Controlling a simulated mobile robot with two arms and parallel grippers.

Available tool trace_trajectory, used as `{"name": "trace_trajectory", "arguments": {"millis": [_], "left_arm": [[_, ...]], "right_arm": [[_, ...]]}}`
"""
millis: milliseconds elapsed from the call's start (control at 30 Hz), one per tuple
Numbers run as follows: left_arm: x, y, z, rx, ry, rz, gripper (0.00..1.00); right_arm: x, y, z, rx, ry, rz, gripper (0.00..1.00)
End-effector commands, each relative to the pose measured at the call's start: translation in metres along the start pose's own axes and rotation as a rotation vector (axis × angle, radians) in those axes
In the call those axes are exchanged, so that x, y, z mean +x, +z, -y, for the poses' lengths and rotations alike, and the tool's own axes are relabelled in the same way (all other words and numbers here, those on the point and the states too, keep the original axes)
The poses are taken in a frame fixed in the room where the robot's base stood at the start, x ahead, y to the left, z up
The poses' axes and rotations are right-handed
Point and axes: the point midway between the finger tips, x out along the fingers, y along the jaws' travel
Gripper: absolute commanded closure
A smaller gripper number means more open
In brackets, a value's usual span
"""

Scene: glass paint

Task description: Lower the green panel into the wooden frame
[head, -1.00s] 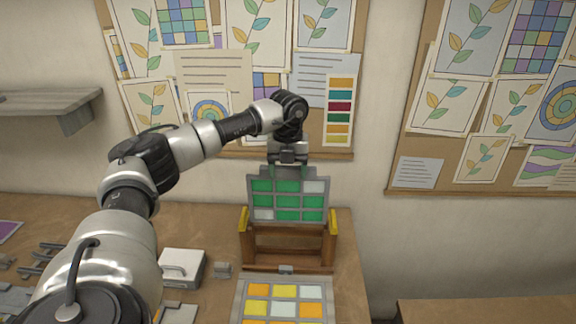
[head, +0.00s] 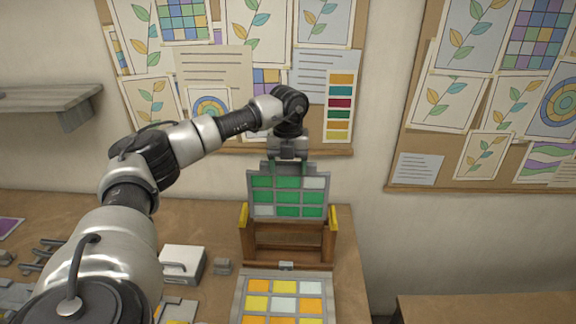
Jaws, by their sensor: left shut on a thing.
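The green panel (head: 288,197) is a grey-framed grid of green and pale panes. It stands upright, its lower part between the yellow-topped posts of the wooden frame (head: 286,240). My left gripper (head: 288,166) is above it, shut on its top edge. Below the panel, the lower part of the wooden frame shows an open gap. From this angle I cannot tell whether the panel's sides touch the posts. My right gripper is not in view.
A yellow and orange panel (head: 284,301) lies in front of the wooden frame. Pinboards hang on the wall behind. The table right of the frame is narrow but clear.

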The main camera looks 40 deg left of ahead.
Motion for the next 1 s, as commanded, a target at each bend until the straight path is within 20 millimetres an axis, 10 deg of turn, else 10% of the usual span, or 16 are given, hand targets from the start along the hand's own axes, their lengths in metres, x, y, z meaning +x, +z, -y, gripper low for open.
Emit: {"name": "trace_trajectory", "arguments": {"millis": [1000], "left_arm": [[0.01, 0.0, 0.001, 0.0, -0.003, 0.002, 0.59]], "right_arm": [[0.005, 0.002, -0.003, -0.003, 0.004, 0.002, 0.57]]}}
